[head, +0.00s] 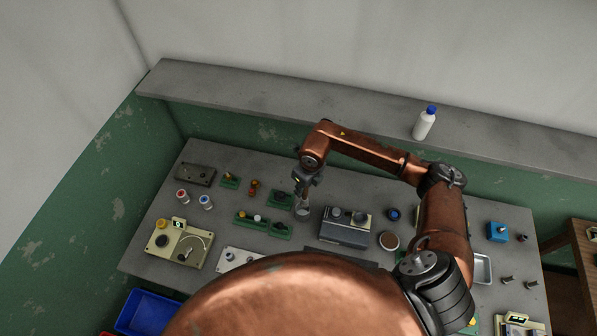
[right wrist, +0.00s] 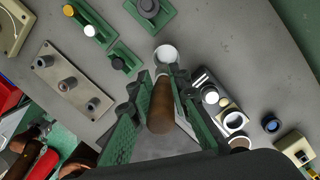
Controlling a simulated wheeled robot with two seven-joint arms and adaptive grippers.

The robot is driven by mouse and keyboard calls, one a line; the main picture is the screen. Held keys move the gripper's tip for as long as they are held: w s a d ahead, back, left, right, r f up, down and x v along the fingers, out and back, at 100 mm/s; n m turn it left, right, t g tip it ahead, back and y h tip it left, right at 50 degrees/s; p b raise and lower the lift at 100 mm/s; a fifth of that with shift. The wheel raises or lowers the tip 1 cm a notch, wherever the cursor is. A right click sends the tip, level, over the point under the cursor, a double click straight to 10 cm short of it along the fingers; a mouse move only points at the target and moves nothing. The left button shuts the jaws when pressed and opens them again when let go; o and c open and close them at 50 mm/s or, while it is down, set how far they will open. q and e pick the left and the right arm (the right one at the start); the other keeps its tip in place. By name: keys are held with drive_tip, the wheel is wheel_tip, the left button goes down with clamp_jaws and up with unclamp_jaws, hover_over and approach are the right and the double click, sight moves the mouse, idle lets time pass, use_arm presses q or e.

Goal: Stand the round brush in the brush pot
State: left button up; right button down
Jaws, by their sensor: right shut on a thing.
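My right gripper (head: 304,186) is low over the middle of the bench. In the right wrist view, its green fingers (right wrist: 155,105) are shut on the brown handle of the round brush (right wrist: 160,108). The brush's far end points toward a small round pale pot (right wrist: 166,54), apparently the brush pot, which also shows just below the gripper in the head view (head: 302,212). I cannot tell whether the brush tip is over the pot's mouth or inside it; the brush's lower part is hidden. My left gripper is out of view.
A grey box with knobs (head: 345,228) stands right of the pot. Green blocks with knobs (head: 280,230) stand close on its left. A beige dial panel (head: 180,246) is at left. A white bottle (head: 424,124) stands on the back shelf.

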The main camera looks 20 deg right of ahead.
drive_tip(key=w+m, duration=0.1)
drive_tip(key=m+p, duration=0.1)
drive_tip(key=m, duration=0.1)
drive_tip(key=shift+w+d+r, duration=0.2)
drive_tip(key=shift+w, duration=0.15)
wheel_tip(320, 180, down, 12)
drive_tip(key=b, duration=0.7)
drive_tip(key=shift+r, duration=0.15)
idle(0.4)
drive_tip(key=c, duration=1.7)
unclamp_jaws()
drive_tip(key=shift+c, duration=0.2)
drive_tip(key=r, duration=0.3)
drive_tip(key=s+r, duration=0.1)
drive_tip(key=r, duration=0.7)
drive_tip(key=shift+s+d+r, duration=0.1)
drive_tip(key=shift+s+d, duration=0.05)
drive_tip(key=shift+s, duration=0.2)
drive_tip(key=shift+s+r, duration=0.1)
drive_tip(key=shift+r, duration=0.25)
